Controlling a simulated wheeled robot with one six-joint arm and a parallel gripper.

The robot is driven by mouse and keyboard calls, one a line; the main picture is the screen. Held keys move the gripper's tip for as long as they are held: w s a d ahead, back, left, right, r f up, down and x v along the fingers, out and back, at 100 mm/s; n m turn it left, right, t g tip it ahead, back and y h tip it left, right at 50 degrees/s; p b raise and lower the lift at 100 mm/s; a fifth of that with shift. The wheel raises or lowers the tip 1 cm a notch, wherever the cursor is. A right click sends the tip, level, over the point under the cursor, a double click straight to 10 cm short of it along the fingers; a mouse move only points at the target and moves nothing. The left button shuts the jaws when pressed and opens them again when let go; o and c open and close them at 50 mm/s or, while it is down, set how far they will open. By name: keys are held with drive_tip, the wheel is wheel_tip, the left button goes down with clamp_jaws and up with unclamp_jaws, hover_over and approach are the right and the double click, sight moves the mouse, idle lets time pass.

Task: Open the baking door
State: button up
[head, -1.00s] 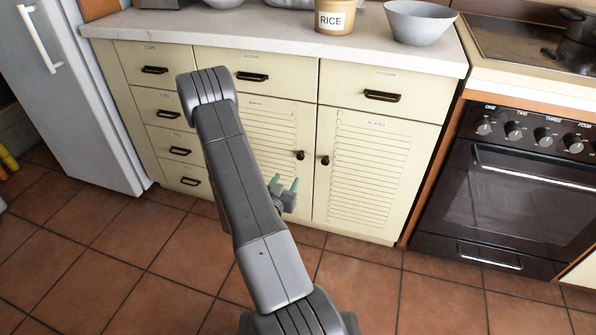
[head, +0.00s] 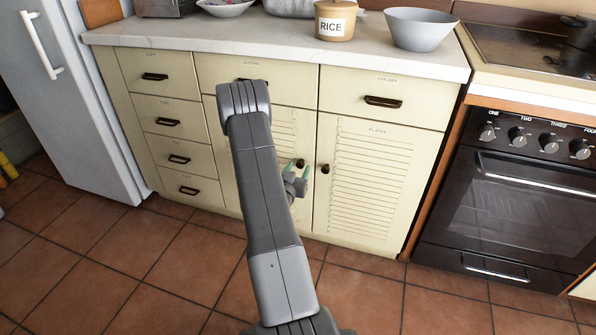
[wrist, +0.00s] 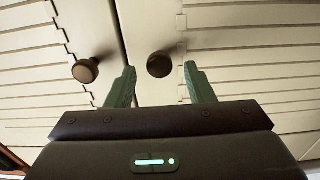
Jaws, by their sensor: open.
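The baking door (head: 283,206) is the cream louvred cupboard door left of the plates door; it is shut, partly hidden behind my arm. Its dark round knob (head: 300,162) is by its right edge. My gripper (head: 295,168) is open and empty, close in front of that knob in the head view. In the wrist view, one knob (wrist: 160,64) shows between the green fingertips of my gripper (wrist: 160,84), slightly beyond them, with no contact visible. From the head view, this appears to be the baking knob. The other knob (wrist: 86,70) lies outside the left finger.
The plates door (head: 370,190) with its own knob (head: 325,169) is shut, right beside. Drawers (head: 178,160) stand left and above, all shut. An oven (head: 510,200) is at the right, a fridge (head: 85,90) at the left.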

drive_tip(key=shift+w+d, duration=0.2)
drive_tip(key=shift+w, duration=0.3)
clamp_jaws()
